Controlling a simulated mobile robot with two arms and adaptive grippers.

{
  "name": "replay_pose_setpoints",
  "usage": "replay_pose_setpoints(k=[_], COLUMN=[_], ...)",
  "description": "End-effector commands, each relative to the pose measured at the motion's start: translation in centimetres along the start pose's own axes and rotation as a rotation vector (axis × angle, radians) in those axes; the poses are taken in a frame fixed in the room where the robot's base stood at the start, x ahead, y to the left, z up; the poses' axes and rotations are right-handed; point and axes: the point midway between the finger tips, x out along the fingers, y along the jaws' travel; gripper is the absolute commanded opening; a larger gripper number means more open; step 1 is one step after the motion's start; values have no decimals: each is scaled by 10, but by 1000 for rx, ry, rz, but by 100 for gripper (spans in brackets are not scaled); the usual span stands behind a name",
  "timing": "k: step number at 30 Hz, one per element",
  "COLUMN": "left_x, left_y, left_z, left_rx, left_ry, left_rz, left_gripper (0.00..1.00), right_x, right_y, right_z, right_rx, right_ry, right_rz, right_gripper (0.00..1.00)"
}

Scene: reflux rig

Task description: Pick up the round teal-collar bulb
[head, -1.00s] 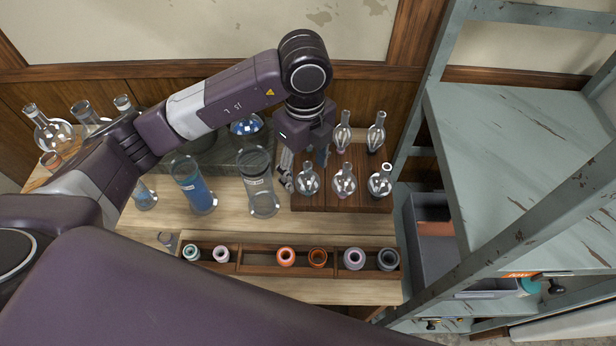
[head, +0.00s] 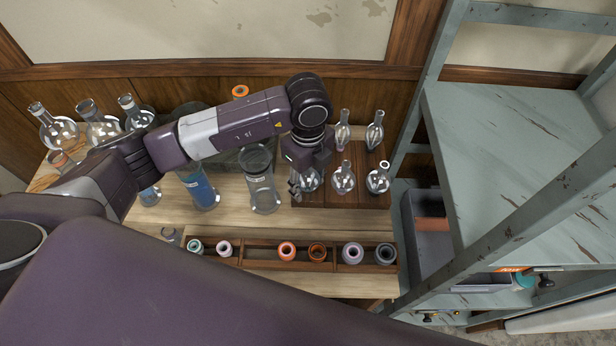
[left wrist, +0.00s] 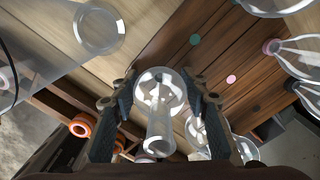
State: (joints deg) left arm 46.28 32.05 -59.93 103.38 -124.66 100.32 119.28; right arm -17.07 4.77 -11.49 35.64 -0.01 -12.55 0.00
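Clear bulbs stand in two rows on a dark wooden board (head: 350,200). A round clear bulb (head: 311,181) is at the left end of the front row, partly covered by my left gripper. In the left wrist view this bulb (left wrist: 160,92) is between the two fingers, its neck toward the camera. I cannot make out a teal collar on it. My left gripper (left wrist: 160,88) is open, one finger close on each side of the bulb; contact is not clear. It also shows in the head view (head: 305,183). My right gripper is not in view.
More bulbs are close by, including a round one (head: 344,180) to the right. A glass cylinder (head: 262,185) stands left of the board. A divided wooden tray (head: 262,252) with coloured rings lies in front. Teal (left wrist: 194,39) and pink (left wrist: 231,78) dots mark the board.

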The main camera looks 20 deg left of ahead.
Motion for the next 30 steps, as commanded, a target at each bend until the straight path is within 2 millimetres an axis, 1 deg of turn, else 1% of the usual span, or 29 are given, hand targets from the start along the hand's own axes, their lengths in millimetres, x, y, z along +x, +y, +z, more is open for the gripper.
replay_pose_setpoints(k=[1,5,10,23,26,29,30], left_x=[0,0,0,-3,-10,-21,-28], left_y=[0,0,0,-1,-1,-2,-1], left_z=[0,0,0,0,0,0,0], left_rx=[0,0,0,0,0,1,2], left_ry=[0,0,0,0,-1,0,-2], left_rz=[0,-1,-1,-2,-4,-4,-5], left_gripper=[34,20,18,17,17,17,17], right_x=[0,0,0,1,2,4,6], right_y=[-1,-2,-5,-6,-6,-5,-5], right_z=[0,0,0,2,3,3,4], right_rx=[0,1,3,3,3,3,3], right_ry=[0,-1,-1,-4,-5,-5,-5], right_rz=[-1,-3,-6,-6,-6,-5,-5], right_gripper=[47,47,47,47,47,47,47])
